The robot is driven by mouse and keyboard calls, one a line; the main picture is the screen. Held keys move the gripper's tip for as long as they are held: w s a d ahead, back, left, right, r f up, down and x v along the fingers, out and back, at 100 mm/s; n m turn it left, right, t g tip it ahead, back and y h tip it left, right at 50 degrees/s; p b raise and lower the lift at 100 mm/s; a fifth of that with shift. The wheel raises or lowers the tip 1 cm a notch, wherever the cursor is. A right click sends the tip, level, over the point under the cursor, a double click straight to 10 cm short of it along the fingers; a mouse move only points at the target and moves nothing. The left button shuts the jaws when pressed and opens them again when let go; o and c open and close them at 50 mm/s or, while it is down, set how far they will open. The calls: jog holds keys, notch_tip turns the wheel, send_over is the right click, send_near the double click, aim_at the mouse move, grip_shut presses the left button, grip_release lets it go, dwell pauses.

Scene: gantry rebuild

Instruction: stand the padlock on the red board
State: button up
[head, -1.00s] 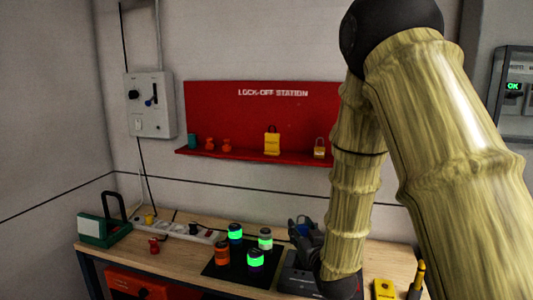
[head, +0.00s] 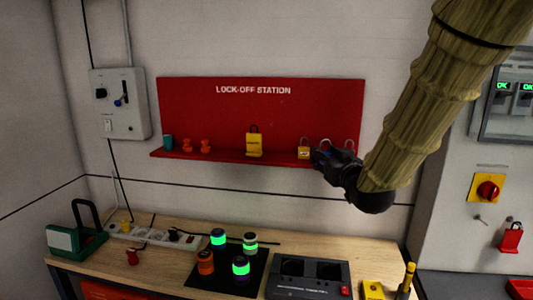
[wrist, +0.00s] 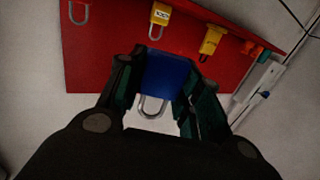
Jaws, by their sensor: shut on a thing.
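The padlock has a blue body (wrist: 167,80) and a pale metal shackle (wrist: 153,107). My gripper (wrist: 155,85) is shut on its body in the wrist view. In the head view my gripper (head: 322,157) is at the right part of the red board (head: 230,115), in front of its ledge. Only a little of the blue body shows there, with a shackle (head: 324,143) upright above the fingers. The red board also fills much of the wrist view (wrist: 110,55). I cannot tell whether the padlock's underside touches the ledge.
A small yellow padlock (head: 303,149) stands just left of my gripper, and a larger yellow one (head: 254,145) further left. Red pieces (head: 204,146) and a teal one (head: 168,142) are at the ledge's left end.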

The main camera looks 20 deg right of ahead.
jog(key=w+d+p, duration=0.2)
jog(key=w+d, duration=0.1)
jog(key=w, duration=0.1)
jog(key=w+d+f+p, duration=0.1)
jog(key=w+d+p, duration=0.1)
jog(key=w+d, duration=0.1)
jog(key=w+d+p, duration=0.2)
jog(key=w, duration=0.3)
jog(key=shift+w+d+f, duration=0.1)
jog(key=shift+d+f, duration=0.1)
jog(key=shift+d, duration=0.2)
jog(key=shift+w+d+r, duration=0.1)
jog(key=shift+w+d, duration=0.1)
jog(key=shift+w, duration=0.05)
notch_tip(320, 180, down, 3)
jog(key=p, duration=0.2)
jog(key=shift+w+d+p, duration=0.1)
jog(key=shift+w+p, duration=0.05)
jog(key=shift+p, duration=0.15)
jog(key=shift+f, duration=0.35)
jog(key=shift+f, duration=0.2)
jog(key=o, duration=1.1)
jog(key=shift+c, duration=0.2)
jog(key=shift+r, duration=0.1)
